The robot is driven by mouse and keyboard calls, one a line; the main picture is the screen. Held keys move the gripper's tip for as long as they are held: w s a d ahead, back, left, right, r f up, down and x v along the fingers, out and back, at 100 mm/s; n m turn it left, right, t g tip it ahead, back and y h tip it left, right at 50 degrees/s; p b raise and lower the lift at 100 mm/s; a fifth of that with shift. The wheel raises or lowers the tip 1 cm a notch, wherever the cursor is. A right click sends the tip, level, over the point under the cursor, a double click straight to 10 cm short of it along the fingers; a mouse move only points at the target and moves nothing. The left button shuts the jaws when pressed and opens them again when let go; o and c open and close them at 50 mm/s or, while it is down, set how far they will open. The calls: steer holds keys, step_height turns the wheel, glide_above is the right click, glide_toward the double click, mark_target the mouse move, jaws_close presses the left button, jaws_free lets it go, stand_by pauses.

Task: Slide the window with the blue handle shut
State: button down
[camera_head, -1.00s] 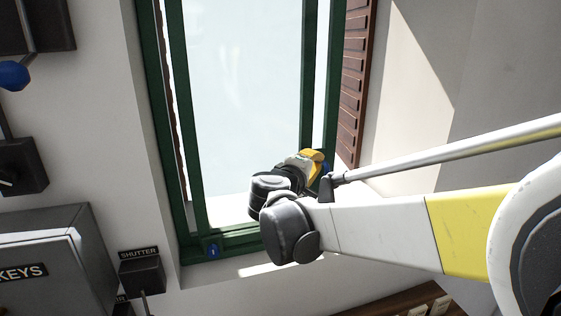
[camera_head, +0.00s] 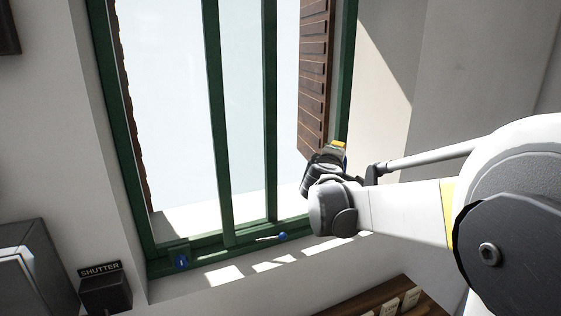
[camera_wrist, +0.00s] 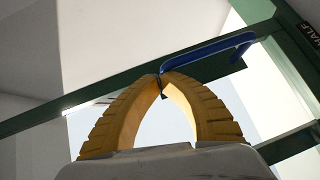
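The green-framed window (camera_head: 113,130) fills the middle of the head view, with two inner green uprights (camera_head: 216,130) standing well apart from both side frames. In the wrist view, the blue handle (camera_wrist: 215,48) is a bent bar on a green rail, and its left end is right at my fingertips. My gripper (camera_wrist: 160,82) has two yellow ribbed fingers whose tips meet, with no handle clearly between them. I cannot tell whether the tips touch the handle. In the head view my gripper (camera_head: 337,148) is at the window's right side, with a sliver of blue beside it.
A small lever with a blue knob (camera_head: 282,237) is on the bottom rail, and a blue label (camera_head: 181,261) is at its left corner. A brown slatted shutter (camera_head: 314,75) stands beyond the glass at right. A SHUTTER box (camera_head: 105,290) is on the wall at lower left.

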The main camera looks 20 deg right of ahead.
steer(key=d+b, duration=0.1)
steer(key=d, duration=1.3)
steer(key=shift+d, duration=0.4)
